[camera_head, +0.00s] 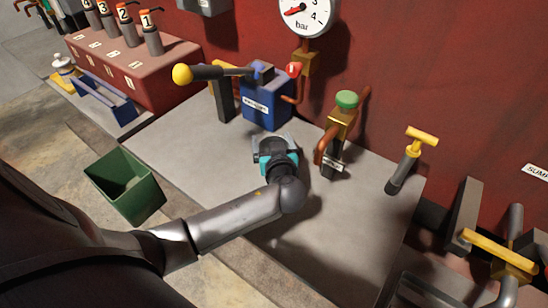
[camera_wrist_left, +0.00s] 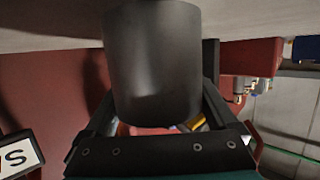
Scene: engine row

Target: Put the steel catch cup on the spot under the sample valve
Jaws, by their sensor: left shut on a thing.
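The steel catch cup (camera_wrist_left: 153,65) is a plain dark grey cylinder, large in the left wrist view. My left gripper (camera_head: 273,145) is shut on it, with a finger on either side. In the head view the gripper is low over the grey bench, in front of the blue box, and mostly hides the cup. I cannot tell whether the cup touches the bench. The sample valve (camera_head: 343,116), brass with a green knob and a copper spout, stands right of the gripper. I cannot make out a marked spot beneath it. My right gripper is not in view.
The blue box (camera_head: 266,104) and a yellow-knobbed lever (camera_head: 208,73) stand behind the gripper. A yellow T-handle (camera_head: 421,138) rises at the bench's right. A green bin (camera_head: 125,187) is at the left. The grey bench (camera_head: 315,235) is clear in front of the sample valve.

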